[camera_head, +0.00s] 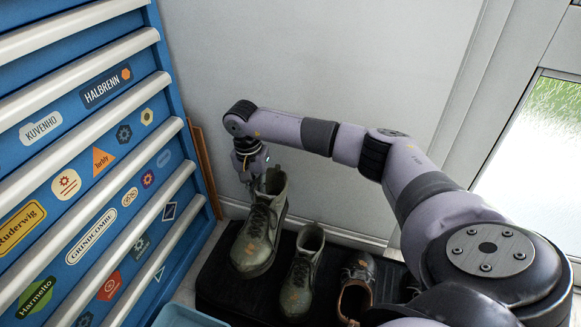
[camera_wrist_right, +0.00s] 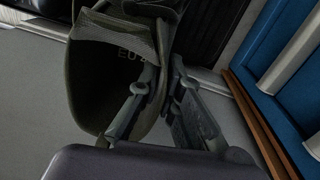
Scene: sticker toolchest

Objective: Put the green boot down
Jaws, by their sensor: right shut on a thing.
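My right gripper (camera_head: 257,182) reaches in from the right and is shut on the rim of a tall green boot (camera_head: 261,228). The boot is roughly upright, toe toward the camera, over the left part of a black tray (camera_head: 222,287). I cannot tell whether its sole touches the tray. In the right wrist view the gripper (camera_wrist_right: 164,78) pinches the wall of the boot (camera_wrist_right: 88,85), beside its dark opening. A second, similar green boot (camera_head: 302,272) stands to the right. My left gripper is not in view.
A dark brown shoe (camera_head: 358,279) stands right of the second boot, partly hidden by my arm. A blue toolchest (camera_head: 85,150) with stickers fills the left. A blue bin (camera_head: 184,316) shows at the bottom edge. A brown wooden strip (camera_head: 205,165) and the wall stand behind.

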